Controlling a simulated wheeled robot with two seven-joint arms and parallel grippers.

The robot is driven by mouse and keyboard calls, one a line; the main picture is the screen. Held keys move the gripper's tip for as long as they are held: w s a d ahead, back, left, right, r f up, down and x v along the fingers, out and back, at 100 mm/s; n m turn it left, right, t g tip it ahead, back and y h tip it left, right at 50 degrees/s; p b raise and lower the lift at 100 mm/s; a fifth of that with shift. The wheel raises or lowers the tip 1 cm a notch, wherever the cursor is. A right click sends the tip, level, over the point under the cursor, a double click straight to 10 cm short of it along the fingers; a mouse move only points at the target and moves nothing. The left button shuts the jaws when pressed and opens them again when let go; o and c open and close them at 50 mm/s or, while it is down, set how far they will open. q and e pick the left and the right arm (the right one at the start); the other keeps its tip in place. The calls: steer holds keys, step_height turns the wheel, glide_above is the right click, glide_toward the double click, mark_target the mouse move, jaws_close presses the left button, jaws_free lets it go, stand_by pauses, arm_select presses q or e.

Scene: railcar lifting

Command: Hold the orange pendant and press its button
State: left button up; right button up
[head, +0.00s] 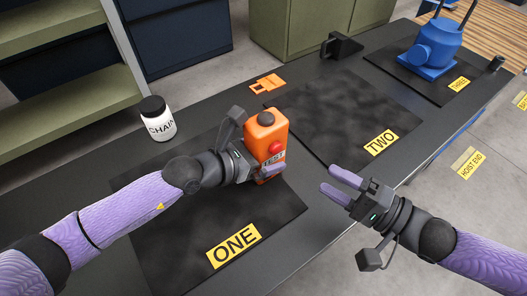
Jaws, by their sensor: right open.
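The orange pendant (268,134) stands roughly upright near the far edge of the dark mat marked ONE. Its red button (276,148) faces the right front, above a partly covered TEST label.
A white bottle (159,120) with a black cap stands at the back left. An orange flat part (267,83) and a black part (341,46) lie behind. The mat marked TWO (345,110) is bare. A blue machine (433,48) stands on mat THREE.

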arm_select(q)
jaws_close()
stand_by(0.3)
stand_by(0.4)
arm_select(e)
jaws_close()
steer(key=shift+a, duration=0.1)
stand_by(1.5)
